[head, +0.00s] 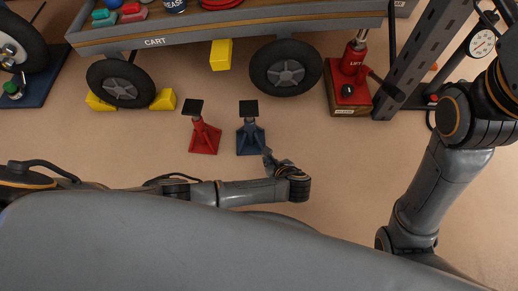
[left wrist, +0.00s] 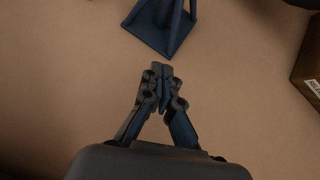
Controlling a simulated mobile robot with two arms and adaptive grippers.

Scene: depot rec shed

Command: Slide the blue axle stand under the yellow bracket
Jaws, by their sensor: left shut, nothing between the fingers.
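The blue axle stand (head: 250,138) stands upright on the floor, with a flat black top plate. The yellow bracket (head: 221,54) hangs at the cart's near edge, up and to the left of the stand in the head view. My left gripper (head: 268,156) is near the stand's lower right side. In the left wrist view my left gripper (left wrist: 160,72) is shut and empty, its tips pointing at the base of the blue stand (left wrist: 160,25), with a small strip of floor visible between. The stand's top is out of that view. My right gripper is not visible.
A red axle stand (head: 204,138) stands just left of the blue one. The cart (head: 155,42) has wheels (head: 286,68) on both sides of the bracket, with yellow chocks (head: 164,99) at the left wheel. A red lift jack (head: 349,88) stands right. Floor between stands and cart is clear.

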